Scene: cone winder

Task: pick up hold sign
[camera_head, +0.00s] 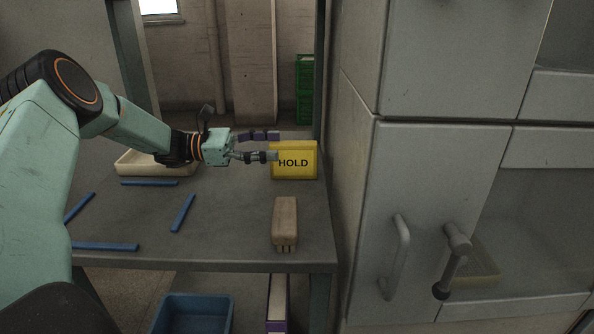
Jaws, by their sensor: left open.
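The yellow hold sign (300,169), marked HOLD in dark letters, stands upright near the back right of the grey table. My left gripper (276,147) reaches in from the left with its fingers open. I cannot tell whether either finger touches the sign. My right gripper is not in view.
A wooden brush (285,222) lies in front of the sign. Blue sticks (183,213) and a cream tray (137,165) are on the table (230,230). A grey cabinet (440,180) with handles stands close on the right. A blue bin (193,315) is below.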

